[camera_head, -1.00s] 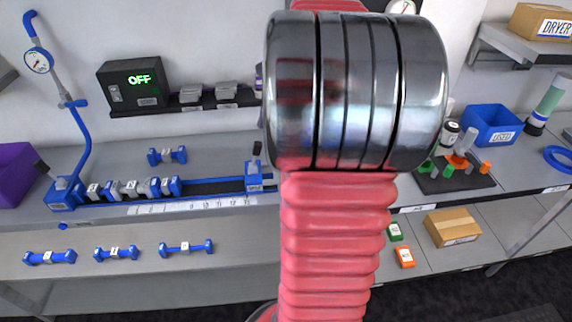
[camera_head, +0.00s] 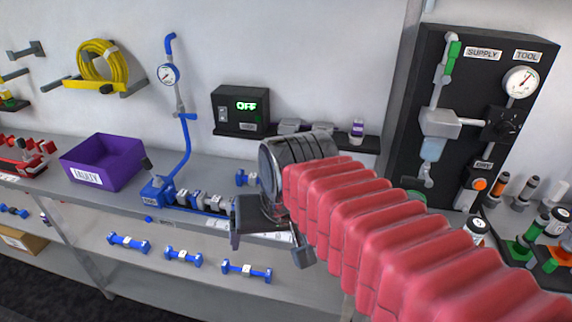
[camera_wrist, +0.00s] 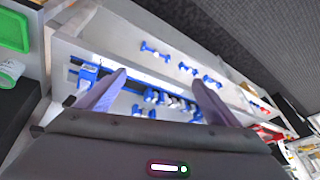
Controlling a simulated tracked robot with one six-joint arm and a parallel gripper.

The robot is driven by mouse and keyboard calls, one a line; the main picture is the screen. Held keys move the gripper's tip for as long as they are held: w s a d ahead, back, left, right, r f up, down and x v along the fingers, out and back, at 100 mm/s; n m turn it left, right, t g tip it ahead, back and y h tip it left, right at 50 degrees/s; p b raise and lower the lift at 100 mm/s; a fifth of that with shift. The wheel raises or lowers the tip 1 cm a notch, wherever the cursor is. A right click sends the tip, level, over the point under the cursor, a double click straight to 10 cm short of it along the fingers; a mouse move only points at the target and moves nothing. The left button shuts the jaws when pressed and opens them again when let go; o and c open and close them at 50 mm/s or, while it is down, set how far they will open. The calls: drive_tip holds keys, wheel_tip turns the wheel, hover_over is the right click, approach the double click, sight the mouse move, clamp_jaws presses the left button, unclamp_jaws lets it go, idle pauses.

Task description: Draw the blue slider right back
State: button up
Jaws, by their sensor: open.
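The blue rail fixture stands on the grey bench, its blue end block (camera_head: 157,192) at the foot of the blue gauge pipe. Several grey and blue pieces (camera_head: 205,202) sit along the rail. A blue block at the rail's other end, which looks like the slider, is hidden behind my gripper in the head view. In the wrist view this blue block (camera_wrist: 88,72) shows at left, beside and beyond the left finger. My gripper (camera_head: 268,250) is open and empty over the bench front. Its two purple fingers (camera_wrist: 160,84) are wide apart in the wrist view.
Several blue dumbbell-shaped parts (camera_head: 183,257) lie on the lower shelf. A purple bin (camera_head: 103,163) stands left of the fixture. A black box reading OFF (camera_head: 240,110) is on the wall behind. A black supply panel (camera_head: 460,120) stands at right.

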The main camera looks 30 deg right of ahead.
drive_tip(key=s+a+n, duration=0.1)
drive_tip(key=a+n, duration=0.1)
drive_tip(key=s+a+f+n+t, duration=0.1)
drive_tip(key=n, duration=0.1)
drive_tip(key=shift+s+a+f, duration=0.15)
drive_tip(key=shift+s+a, duration=0.2)
drive_tip(key=shift+a, duration=0.05)
drive_tip(key=shift+c, duration=0.5)
